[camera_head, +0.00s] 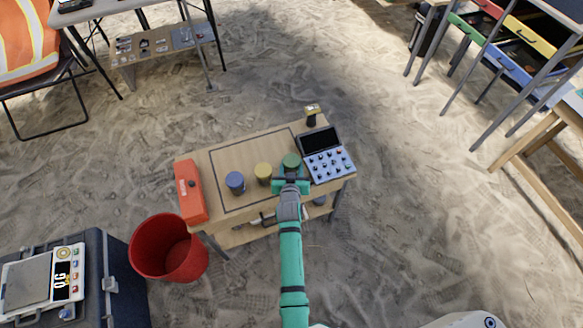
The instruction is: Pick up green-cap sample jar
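The green-cap sample jar (291,160) is at the right end of a row of three jars on the small wooden table (228,160). A yellow-cap jar (263,171) and a blue-cap jar (235,182) are to its left. My teal arm reaches in from the bottom of the picture. My gripper (290,178) is right at the near side of the green-cap jar and overlaps its lower part in the picture. The fingers are small and partly hidden by my wrist, so I cannot tell whether they are open or touch the jar.
A grey case with a dark screen and several buttons (328,166) lies close right of the green-cap jar. A yellow-topped black tool (312,113) stands behind it. An orange-red box (189,190) lies at the table's left edge. A red bin (170,250) stands on the sand at front left.

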